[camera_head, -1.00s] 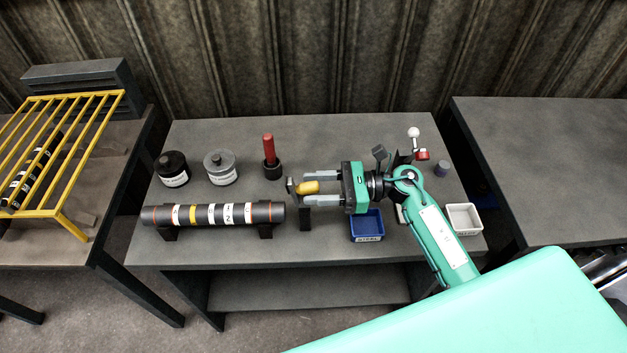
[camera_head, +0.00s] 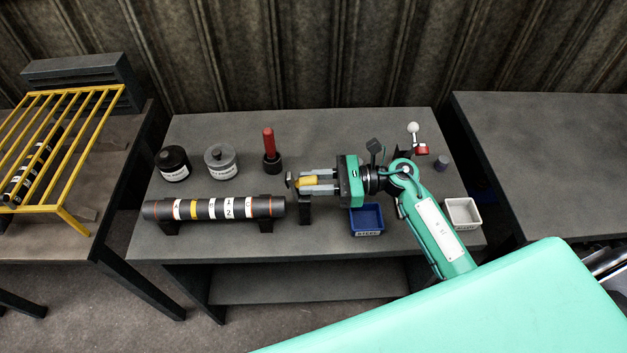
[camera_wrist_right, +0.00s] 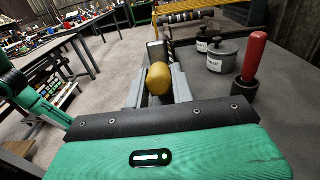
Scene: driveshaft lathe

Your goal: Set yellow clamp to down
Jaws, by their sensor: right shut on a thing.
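The yellow clamp (camera_head: 306,181) is a rounded yellow handle on a dark mount beside the right end of the dark shaft (camera_head: 212,209). My right gripper (camera_head: 312,182) comes from the right and is shut on the yellow clamp, one finger on each side of it. In the right wrist view the yellow clamp (camera_wrist_right: 159,79) sits between the two grey fingers, pointing toward the palm. The fingers hide part of its mount. My left gripper does not show.
Behind stand a black jar (camera_head: 173,164), a grey jar (camera_head: 221,161) and a red-handled tool (camera_head: 269,150). A blue bin (camera_head: 367,219) and a white bin (camera_head: 462,213) lie near the table's front right. A red clamp (camera_head: 421,149) with a white ball stands behind my right arm.

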